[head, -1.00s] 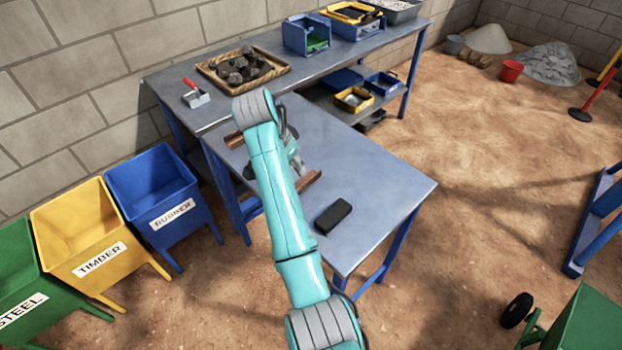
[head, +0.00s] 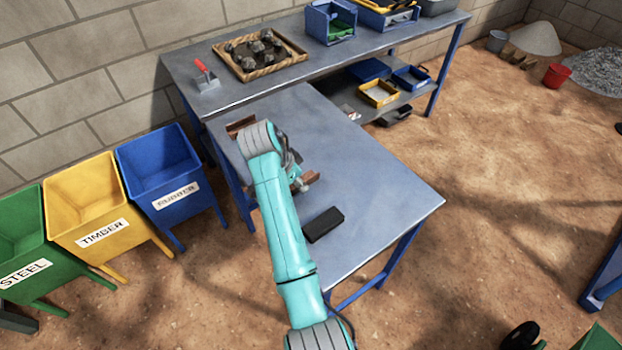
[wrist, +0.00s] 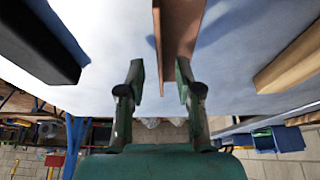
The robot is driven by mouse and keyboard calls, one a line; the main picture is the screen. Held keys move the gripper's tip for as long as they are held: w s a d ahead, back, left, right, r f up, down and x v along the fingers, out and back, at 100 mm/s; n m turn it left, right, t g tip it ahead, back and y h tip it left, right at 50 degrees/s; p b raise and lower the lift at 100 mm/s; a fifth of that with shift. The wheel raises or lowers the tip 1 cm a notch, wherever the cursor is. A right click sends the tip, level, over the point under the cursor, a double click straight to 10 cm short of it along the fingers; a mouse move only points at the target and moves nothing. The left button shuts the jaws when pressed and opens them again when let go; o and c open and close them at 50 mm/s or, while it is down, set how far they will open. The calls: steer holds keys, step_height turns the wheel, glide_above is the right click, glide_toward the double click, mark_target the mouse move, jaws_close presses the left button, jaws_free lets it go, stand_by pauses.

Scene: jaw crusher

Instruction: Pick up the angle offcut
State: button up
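The angle offcut is a rusty brown piece with an upright flange. In the wrist view the angle offcut (wrist: 180,25) runs down from the top edge, its near end between and just beyond my fingertips. In the head view part of the angle offcut (head: 309,179) shows on the table beside my gripper (head: 297,178); my arm hides the rest. In the wrist view my gripper (wrist: 160,80) is open, with a gap at the left finger; the right finger overlaps the offcut's edge. I cannot tell whether it touches.
A black block (head: 323,225) lies on the blue-grey table (head: 385,190), near its front. A brown bar (head: 241,127) lies at the back left. A workbench (head: 330,58) stands behind, with a tray of stones (head: 220,48). Bins stand at the left, including a blue one (head: 160,165).

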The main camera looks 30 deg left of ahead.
steer(key=shift+w+f, duration=0.1)
steer(key=shift+f, duration=0.25)
jaws_close()
